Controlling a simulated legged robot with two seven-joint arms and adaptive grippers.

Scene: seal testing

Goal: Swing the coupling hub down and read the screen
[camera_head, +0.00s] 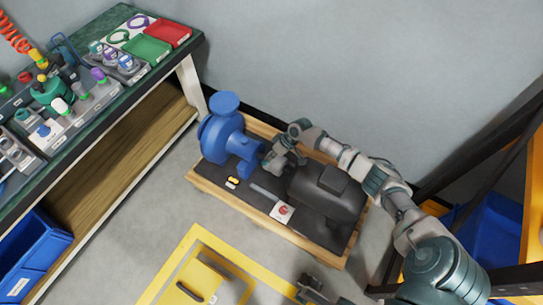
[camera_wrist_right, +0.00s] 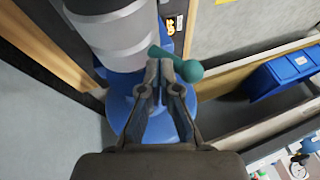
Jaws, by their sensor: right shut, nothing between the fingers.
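A blue pump (camera_head: 218,138) and a black motor (camera_head: 325,190) sit on a dark plate with a wooden frame. My right gripper (camera_head: 272,163) is between them and hides most of the coupling area. In the right wrist view my right gripper (camera_wrist_right: 165,68) is shut and empty. Its fingertips are beside a teal rounded knob (camera_wrist_right: 188,70), and I cannot tell whether they touch. A grey banded cylinder (camera_wrist_right: 115,35) lies at the upper left, and the blue pump (camera_wrist_right: 120,108) is behind the fingers. I cannot make out a readable screen.
A workbench (camera_head: 70,130) with trays and bottles stands at the left. A white card with a red mark (camera_head: 282,211) lies on the plate. A yellow frame (camera_head: 190,255) is on the floor. A dark grey part at the bottom edge may be my left gripper (camera_head: 315,288).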

